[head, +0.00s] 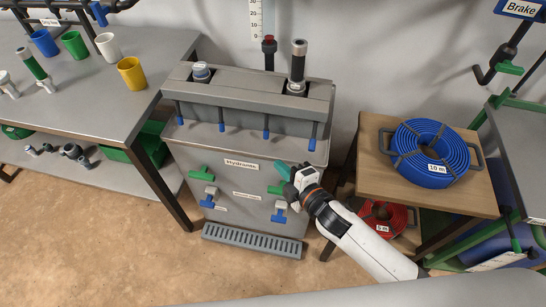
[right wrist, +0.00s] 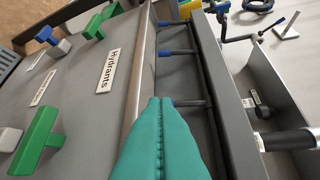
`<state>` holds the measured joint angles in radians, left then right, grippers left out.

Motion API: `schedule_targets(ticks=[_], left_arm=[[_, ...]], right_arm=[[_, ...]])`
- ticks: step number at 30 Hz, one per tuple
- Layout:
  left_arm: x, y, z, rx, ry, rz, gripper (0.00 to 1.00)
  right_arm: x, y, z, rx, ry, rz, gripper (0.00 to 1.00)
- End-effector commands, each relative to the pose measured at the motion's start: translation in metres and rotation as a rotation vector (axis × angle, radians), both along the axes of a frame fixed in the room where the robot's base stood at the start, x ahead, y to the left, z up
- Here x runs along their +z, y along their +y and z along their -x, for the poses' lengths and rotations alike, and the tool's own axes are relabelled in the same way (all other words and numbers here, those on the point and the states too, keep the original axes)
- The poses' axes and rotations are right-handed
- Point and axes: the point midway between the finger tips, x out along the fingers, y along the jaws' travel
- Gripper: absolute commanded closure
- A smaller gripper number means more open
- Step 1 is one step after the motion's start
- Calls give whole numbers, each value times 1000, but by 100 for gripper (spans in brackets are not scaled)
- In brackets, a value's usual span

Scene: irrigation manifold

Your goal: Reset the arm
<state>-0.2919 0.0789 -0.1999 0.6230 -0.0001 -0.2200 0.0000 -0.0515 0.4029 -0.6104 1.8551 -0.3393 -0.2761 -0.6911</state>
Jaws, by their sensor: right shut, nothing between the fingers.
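My right gripper (head: 281,171) is in front of the upper right part of the grey hydrant cabinet (head: 240,225), with its arm coming in from the lower right. Its teal fingers (right wrist: 160,102) are pressed together and empty in the right wrist view. They point over the cabinet's top edge, near the row of blue-tipped levers (right wrist: 187,102). A green handle (right wrist: 38,140) on the cabinet front lies to the left of the fingers in that view. My left gripper is not in view.
A wooden stand (head: 367,180) with a blue hose coil (head: 433,152) is right of my arm. A grey table (head: 88,105) with several cups stands left. A drain grate (head: 252,241) lies at the cabinet's foot. The floor at front left is clear.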

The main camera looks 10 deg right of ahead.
Motion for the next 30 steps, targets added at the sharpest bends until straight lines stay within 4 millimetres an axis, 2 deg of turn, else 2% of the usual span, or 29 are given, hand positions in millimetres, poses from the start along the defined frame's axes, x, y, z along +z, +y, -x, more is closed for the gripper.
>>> schedule_targets(ticks=[5,12,14,16,17,20,23,24,26,27,29,30], left_arm=[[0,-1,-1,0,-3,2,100],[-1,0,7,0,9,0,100],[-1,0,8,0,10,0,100],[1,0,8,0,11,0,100],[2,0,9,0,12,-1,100],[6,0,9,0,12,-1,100],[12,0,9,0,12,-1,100],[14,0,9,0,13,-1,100],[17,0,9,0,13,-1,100],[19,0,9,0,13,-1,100],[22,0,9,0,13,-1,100],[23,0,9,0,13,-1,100]], right_arm=[[3,-10,18,-1,1,1,100],[4,-12,21,-1,0,0,100],[1,-13,21,-6,9,-1,100],[-12,-18,19,-27,43,-9,100],[-21,-22,18,-43,70,-17,100],[-70,-43,19,-128,203,-56,100],[-136,-73,32,-259,386,-121,100],[-163,-85,42,-317,460,-149,100],[-201,-102,61,-407,568,-193,100],[-226,-113,77,-468,638,-223,100],[-260,-127,105,-562,739,-264,100],[-281,-136,125,-626,804,-293,100]])
